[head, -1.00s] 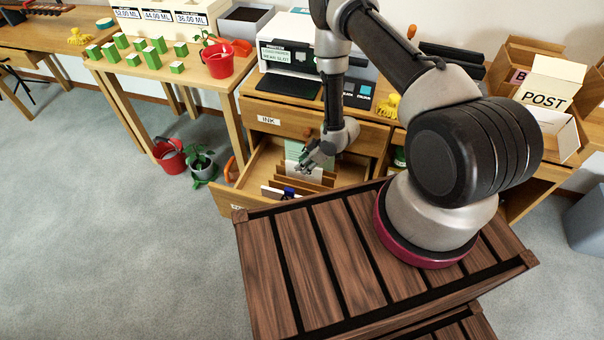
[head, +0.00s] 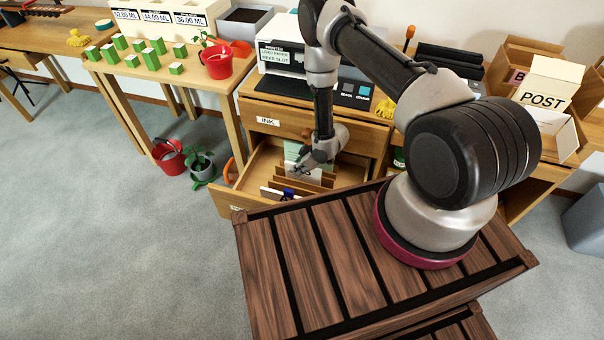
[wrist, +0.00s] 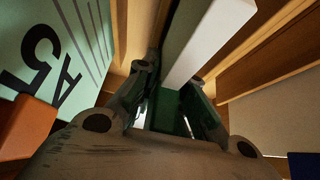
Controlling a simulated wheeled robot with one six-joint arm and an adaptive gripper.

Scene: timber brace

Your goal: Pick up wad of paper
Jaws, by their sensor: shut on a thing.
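My gripper (head: 308,166) is low in the open drawer (head: 230,197), among upright wooden dividers (head: 318,178). In the wrist view my gripper (wrist: 172,98) has its fingers closed about a thin upright wad of paper with a white edge (wrist: 212,38) and a dark green face. Its lower part is hidden between the fingers. A pale green pack marked A5 (wrist: 45,55) stands to the left in the wrist view, apart from the fingers. It also seems to show behind the gripper in the head view (head: 291,150).
Wooden dividers and drawer walls are close on both sides of my gripper. An orange thing (wrist: 28,128) is at the left of the wrist view. A printer (head: 275,55) stands on the desk above. A slatted wooden top (head: 330,250) lies in front of the drawer.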

